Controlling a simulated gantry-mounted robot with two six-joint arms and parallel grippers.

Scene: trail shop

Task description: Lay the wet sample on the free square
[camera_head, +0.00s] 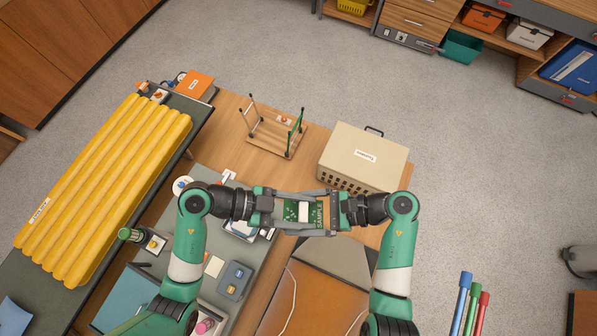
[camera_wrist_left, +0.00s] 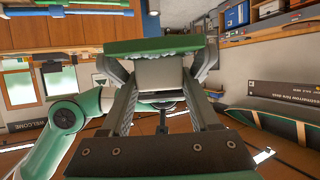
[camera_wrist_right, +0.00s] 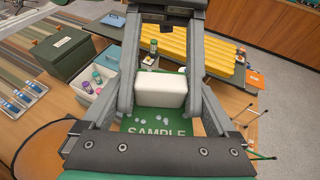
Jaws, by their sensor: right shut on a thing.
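The wet sample (camera_head: 319,214) is a green piece marked SAMPLE, with droplets and a white block on it. It is held in the air between my two grippers, and the right wrist view shows its lettering (camera_wrist_right: 156,132). My right gripper (camera_wrist_right: 160,92) is shut on it, around the white block. My left gripper (camera_head: 305,212) faces it from the left, its fingers spread on either side with gaps showing in the left wrist view. A small pale square (camera_head: 213,265) lies on the grey mat; I cannot tell whether it is the free square.
A blue-grey box (camera_head: 235,280) stands beside the pale square. A yellow ribbed pad (camera_head: 100,190) lies at left. A cream crate (camera_head: 362,158) and a small upturned frame (camera_head: 276,132) stand behind my grippers. A brown leather-like piece (camera_head: 300,300) lies in front.

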